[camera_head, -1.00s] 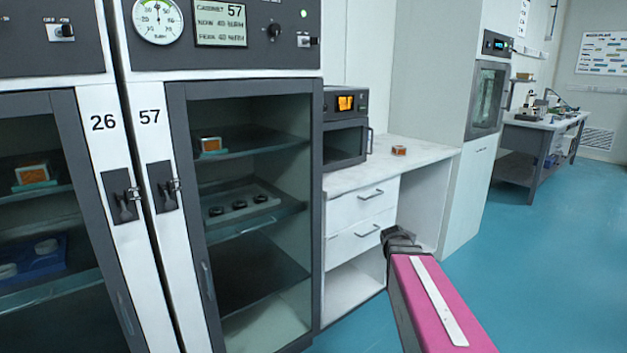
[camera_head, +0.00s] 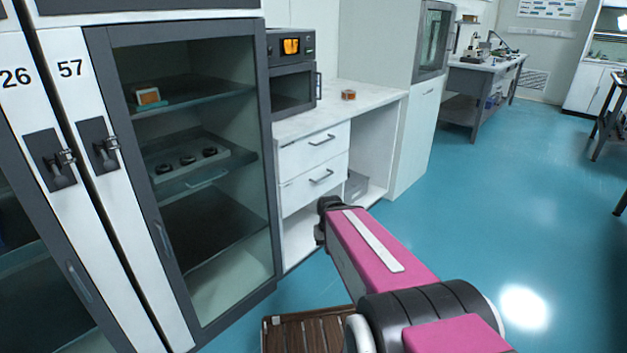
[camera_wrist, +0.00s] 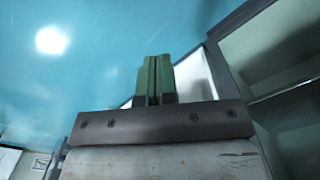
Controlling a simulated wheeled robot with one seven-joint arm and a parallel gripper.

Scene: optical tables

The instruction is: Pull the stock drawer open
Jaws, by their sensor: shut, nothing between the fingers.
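Two white drawers sit under the white counter (camera_head: 350,97), an upper one (camera_head: 305,150) and a lower one (camera_head: 305,190). Each has a grey bar handle, the upper handle (camera_head: 322,140) and the lower handle (camera_head: 321,176). Both drawers look closed. I see no label telling which is the stock drawer. My gripper's two green fingers (camera_wrist: 154,78) are together and empty in the wrist view. In the head view the dark end of my pink arm shows just below and in front of the lower drawer; the fingertips are hidden there.
A glass-doored cabinet marked 57 (camera_head: 72,69) stands left of the drawers. A small oven-like unit (camera_head: 292,90) and a small orange-brown block (camera_head: 348,95) are on the counter. An open bay with a grey box (camera_head: 356,185) is right of the drawers. Blue floor (camera_head: 480,180) is clear to the right.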

